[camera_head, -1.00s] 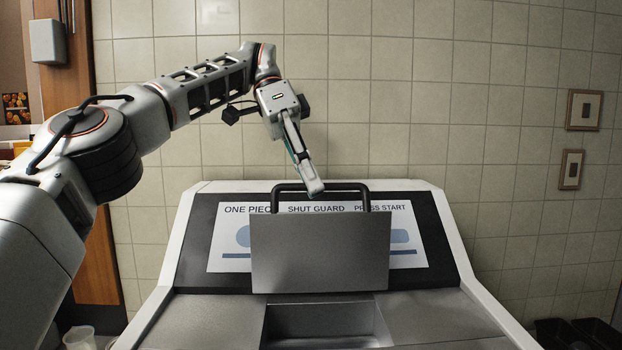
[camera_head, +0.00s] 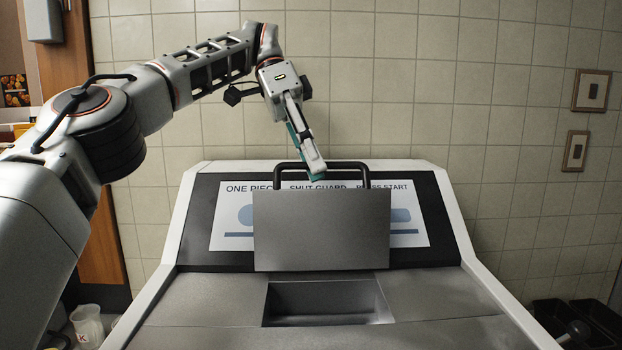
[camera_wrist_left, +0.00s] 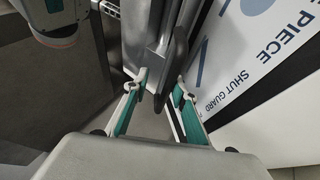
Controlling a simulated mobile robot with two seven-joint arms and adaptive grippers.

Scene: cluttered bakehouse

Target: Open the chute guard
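The chute guard (camera_head: 321,231) is a grey metal plate with a black bar handle (camera_head: 345,167) on its top edge. It stands raised in front of the sloped panel, and the chute opening (camera_head: 328,299) shows uncovered below it. My left gripper (camera_head: 317,174) is at the handle's top bar. In the left wrist view, my left gripper (camera_wrist_left: 160,88) has its teal-padded fingers apart, one on each side of the dark handle (camera_wrist_left: 172,62); a gap shows, so it does not look clamped. My right gripper is out of view.
The white-framed machine (camera_head: 452,220) has a printed sign (camera_head: 222,222) behind the guard. A tiled wall stands close behind. A clear jug (camera_head: 88,325) is at lower left, and dark bins (camera_head: 590,318) at lower right. The air above the machine's right side is free.

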